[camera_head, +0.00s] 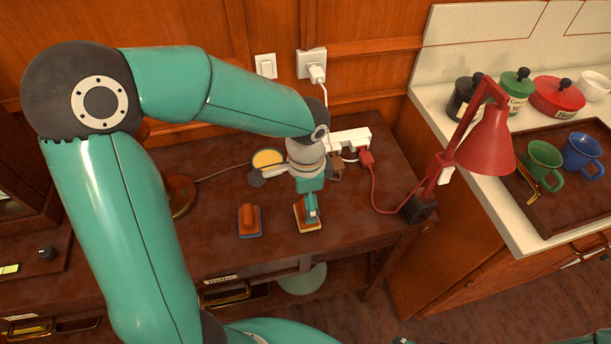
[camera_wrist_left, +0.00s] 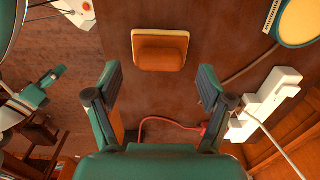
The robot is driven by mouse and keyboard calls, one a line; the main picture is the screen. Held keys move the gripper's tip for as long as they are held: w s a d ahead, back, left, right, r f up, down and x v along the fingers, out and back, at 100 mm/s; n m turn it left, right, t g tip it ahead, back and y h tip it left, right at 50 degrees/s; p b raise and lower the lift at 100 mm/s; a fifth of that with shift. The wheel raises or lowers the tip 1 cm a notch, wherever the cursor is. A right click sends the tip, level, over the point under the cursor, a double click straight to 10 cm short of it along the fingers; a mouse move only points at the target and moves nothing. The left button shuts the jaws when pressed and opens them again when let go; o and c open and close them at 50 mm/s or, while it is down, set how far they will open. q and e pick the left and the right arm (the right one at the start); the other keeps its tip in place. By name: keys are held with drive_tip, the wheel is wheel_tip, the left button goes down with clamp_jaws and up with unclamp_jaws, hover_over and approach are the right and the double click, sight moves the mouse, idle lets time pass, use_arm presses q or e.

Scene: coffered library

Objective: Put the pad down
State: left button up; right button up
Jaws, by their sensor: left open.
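An orange pad with a cream base (camera_head: 300,217) lies flat on the dark wooden desk (camera_head: 215,255). In the left wrist view the pad (camera_wrist_left: 159,51) is beyond the fingertips, with nothing between the fingers. My left gripper (camera_head: 311,208) is above the pad in the head view and hides part of it. In the left wrist view my left gripper (camera_wrist_left: 160,86) is open and empty. A second orange pad, with a blue base (camera_head: 250,222), lies to its left. Teal parts at the head view's bottom edge seem to be my right arm; its jaws cannot be made out.
A red lamp (camera_head: 487,140) stands to the right. A white power strip (camera_head: 350,138) with a red plug and cable lies behind the gripper. A yellow-topped disc (camera_head: 267,158) is at the back. The desk's front edge is close to the pads.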

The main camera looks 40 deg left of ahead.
use_arm(q)
wheel_tip(320, 180, up, 9)
drive_tip(key=shift+f, duration=0.2)
idle(0.5)
